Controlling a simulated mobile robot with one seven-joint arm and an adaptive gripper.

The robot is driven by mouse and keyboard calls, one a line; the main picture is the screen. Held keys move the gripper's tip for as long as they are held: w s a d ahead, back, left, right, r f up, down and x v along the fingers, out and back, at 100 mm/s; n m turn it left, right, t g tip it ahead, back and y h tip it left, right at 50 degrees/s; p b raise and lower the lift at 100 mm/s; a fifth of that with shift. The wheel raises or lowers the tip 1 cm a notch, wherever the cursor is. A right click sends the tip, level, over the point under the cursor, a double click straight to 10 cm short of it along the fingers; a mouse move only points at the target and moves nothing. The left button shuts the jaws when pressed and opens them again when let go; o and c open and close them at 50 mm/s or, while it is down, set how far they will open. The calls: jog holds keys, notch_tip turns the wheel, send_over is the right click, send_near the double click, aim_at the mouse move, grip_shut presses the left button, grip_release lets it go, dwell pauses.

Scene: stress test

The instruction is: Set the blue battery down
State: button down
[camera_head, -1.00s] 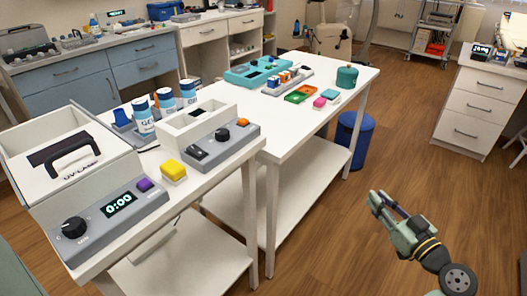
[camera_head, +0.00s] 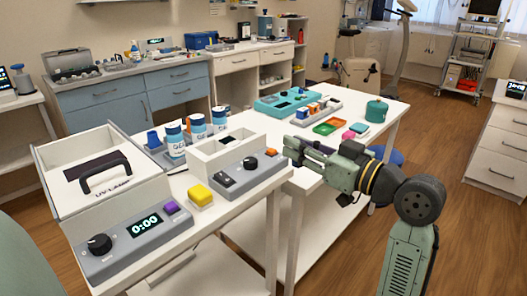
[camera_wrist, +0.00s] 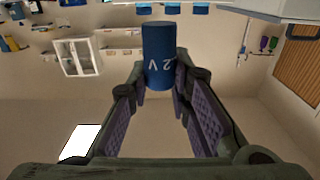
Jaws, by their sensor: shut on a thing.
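The blue battery (camera_wrist: 160,55) shows in the wrist view as a dark blue cylinder with white lettering that ends in "2 V". My gripper (camera_wrist: 160,88) is shut on it, with the purple-padded fingers at either side. In the head view my gripper (camera_head: 293,150) reaches in from the right, by the right part of the white table (camera_head: 262,130). The battery cannot be made out in the head view.
A teal tray (camera_head: 268,104), a grey holder (camera_head: 332,106) with small coloured pieces, a green dish (camera_head: 327,128) and a teal pot (camera_head: 376,111) stand on the table behind my gripper. Nearer are a yellow block (camera_head: 200,195) and a grey device (camera_head: 225,182).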

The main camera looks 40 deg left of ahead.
jog(key=a, duration=0.3)
jog(key=a+p, duration=0.1)
jog(key=a, duration=0.1)
jog(key=a+p, duration=0.1)
jog(key=a, duration=0.2)
jog(key=shift+s+a+f, duration=0.1)
jog(key=shift+a+f, duration=0.25)
jog(key=f, duration=0.1)
jog(key=f+p, duration=0.1)
jog(key=f, duration=0.1)
jog(key=shift+a, duration=0.35)
jog(key=shift+f, duration=0.35)
jog(key=shift+f, duration=0.15)
jog(key=shift+f, duration=0.15)
jog(key=c, duration=1.5)
grip_release()
jog(key=shift+o, duration=0.2)
